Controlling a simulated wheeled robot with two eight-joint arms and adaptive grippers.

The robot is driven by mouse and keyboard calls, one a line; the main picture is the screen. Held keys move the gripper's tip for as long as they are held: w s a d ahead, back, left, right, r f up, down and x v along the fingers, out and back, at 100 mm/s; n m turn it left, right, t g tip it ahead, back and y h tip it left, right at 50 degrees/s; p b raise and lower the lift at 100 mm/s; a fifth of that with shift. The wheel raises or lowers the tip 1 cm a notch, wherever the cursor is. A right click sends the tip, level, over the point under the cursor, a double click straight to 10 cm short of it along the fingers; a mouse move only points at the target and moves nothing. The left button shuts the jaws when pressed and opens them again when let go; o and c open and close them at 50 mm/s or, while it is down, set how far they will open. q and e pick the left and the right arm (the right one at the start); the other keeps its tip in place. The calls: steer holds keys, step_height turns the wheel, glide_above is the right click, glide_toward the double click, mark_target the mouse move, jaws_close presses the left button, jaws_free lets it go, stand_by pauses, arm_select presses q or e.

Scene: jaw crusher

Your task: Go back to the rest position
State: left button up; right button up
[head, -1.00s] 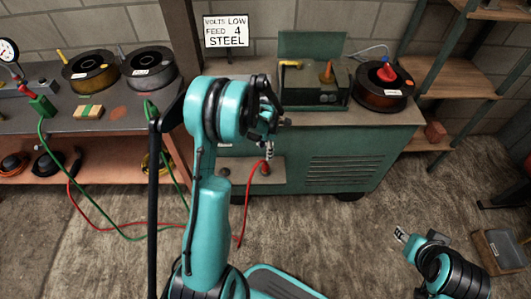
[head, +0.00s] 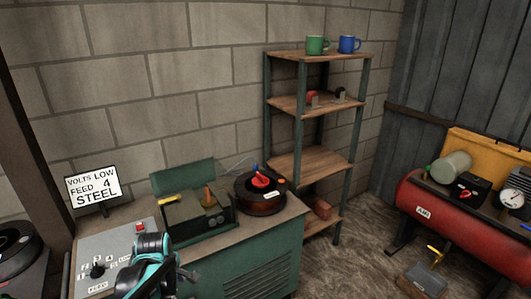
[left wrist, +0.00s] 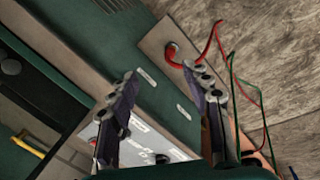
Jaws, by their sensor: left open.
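My left arm shows at the bottom of the head view as a teal and black link in front of the grey control panel (head: 105,255). Its fingers are not clear there. In the left wrist view my left gripper (left wrist: 162,76) is open, its two dark fingers apart with nothing held between them. Beyond the fingers lie the green machine cabinet (left wrist: 140,50) and a red cable plug (left wrist: 172,52). The white panel (left wrist: 145,142) shows between and behind the fingers. My right gripper is out of view.
A wooden shelf (head: 308,162) with mugs is behind. A red tank (head: 465,220) stands at the right. Some floor between is clear.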

arm_select(q)
steer(key=s+d+r+m+t, duration=0.2)
steer(key=s+d+r+m, duration=0.1)
steer(key=s+m, duration=0.4)
steer(key=s+d+r+m+t, duration=0.2)
steer(key=s+d+m, duration=0.3)
steer(key=m, duration=0.6)
steer(key=shift+s+d+r+h, duration=0.3)
steer(key=shift+s+r, duration=0.45)
steer(key=shift+s, duration=0.35)
